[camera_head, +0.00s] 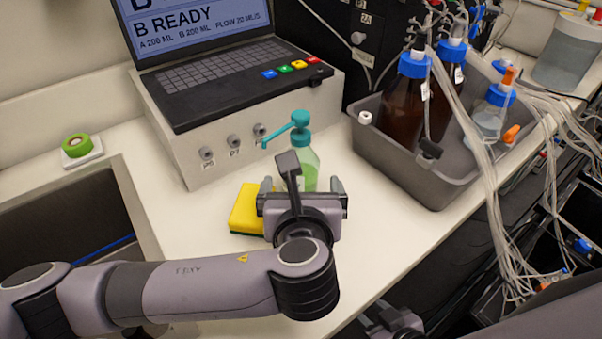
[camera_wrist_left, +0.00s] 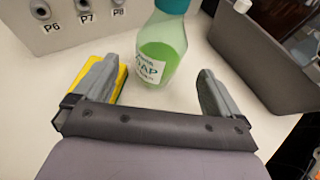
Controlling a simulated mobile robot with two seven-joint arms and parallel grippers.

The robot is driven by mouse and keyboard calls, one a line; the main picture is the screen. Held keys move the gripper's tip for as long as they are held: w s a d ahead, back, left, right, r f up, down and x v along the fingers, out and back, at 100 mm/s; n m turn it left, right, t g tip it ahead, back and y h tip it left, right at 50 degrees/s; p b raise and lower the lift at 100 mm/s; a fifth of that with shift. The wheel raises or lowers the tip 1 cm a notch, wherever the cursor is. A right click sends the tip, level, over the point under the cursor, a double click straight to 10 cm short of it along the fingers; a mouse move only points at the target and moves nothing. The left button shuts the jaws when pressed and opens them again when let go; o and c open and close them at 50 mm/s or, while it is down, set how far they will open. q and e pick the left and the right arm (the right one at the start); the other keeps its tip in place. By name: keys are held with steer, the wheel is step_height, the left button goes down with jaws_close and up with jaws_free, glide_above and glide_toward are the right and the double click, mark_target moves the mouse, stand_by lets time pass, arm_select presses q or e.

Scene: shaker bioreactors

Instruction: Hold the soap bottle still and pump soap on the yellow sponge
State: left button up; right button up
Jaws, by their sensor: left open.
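The soap bottle (camera_head: 309,168) stands upright on the white bench, with green soap inside and a teal pump head (camera_head: 299,120) whose nozzle points left. In the left wrist view the bottle (camera_wrist_left: 161,50) stands just beyond and between the open fingers, with a gap to each. My left gripper (camera_head: 302,186) is open and empty, close in front of the bottle. The yellow sponge (camera_head: 243,208) lies flat left of the bottle, with a green underside. The sponge (camera_wrist_left: 120,80) is partly hidden behind the left finger in the wrist view.
A laptop-like console (camera_head: 225,70) sits on a white box (camera_head: 222,146) with ports behind. A grey tub (camera_head: 438,178) with brown bottles stands at the right, tubes beside it. The bench right of my gripper is clear.

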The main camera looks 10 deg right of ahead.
arm_select(q)
steer(key=shift+x, duration=3.25)
